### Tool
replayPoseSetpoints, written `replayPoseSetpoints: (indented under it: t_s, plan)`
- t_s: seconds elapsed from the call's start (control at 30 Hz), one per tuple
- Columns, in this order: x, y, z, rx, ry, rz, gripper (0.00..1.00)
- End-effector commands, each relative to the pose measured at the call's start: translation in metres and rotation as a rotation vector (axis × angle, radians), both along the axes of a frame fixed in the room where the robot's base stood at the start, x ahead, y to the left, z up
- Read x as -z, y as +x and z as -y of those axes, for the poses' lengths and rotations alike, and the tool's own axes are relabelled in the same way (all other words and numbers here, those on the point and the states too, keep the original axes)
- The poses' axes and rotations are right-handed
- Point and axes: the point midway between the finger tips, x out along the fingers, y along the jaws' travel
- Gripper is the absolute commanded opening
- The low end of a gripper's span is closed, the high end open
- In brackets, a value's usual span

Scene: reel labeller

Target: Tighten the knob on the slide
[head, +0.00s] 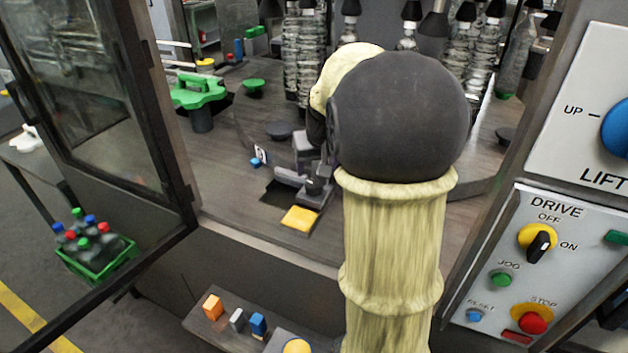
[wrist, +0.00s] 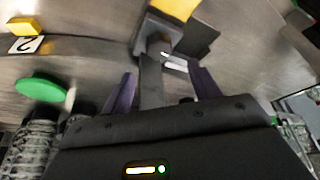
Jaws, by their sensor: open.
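The slide (head: 290,178) is a dark grey assembly on the machine deck, with a yellow pad (head: 300,218) at its near end. In the wrist view a dark grey slide bar (wrist: 152,80) runs from a bracket (wrist: 160,35) down between my fingers. My gripper (wrist: 162,70) is open, with one purple finger on each side of this bar. I cannot tell whether the fingers touch it. The knob is not clearly distinguishable in either view. In the head view my own arm covers the fingers.
A green star-shaped handwheel (head: 197,92) stands left on the deck, beside a small green disc (head: 253,86). Clear bottles (head: 303,60) stand behind. A control panel (head: 545,265) is on the right, and a glass door (head: 85,90) stands open on the left. A numbered tag (wrist: 25,45) is near the slide.

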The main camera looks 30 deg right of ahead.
Motion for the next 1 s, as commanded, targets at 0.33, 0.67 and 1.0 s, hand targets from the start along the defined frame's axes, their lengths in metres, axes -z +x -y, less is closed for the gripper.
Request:
replayPoseSetpoints:
  t_s: [0.33, 0.67, 1.0]
  plan:
    - [0.056, 0.022, 0.005, 0.001, 0.001, -0.004, 0.61]
    - [0.072, 0.029, 0.006, 0.000, 0.000, -0.001, 0.61]
    - [0.072, 0.029, 0.006, 0.000, 0.000, -0.001, 0.22]
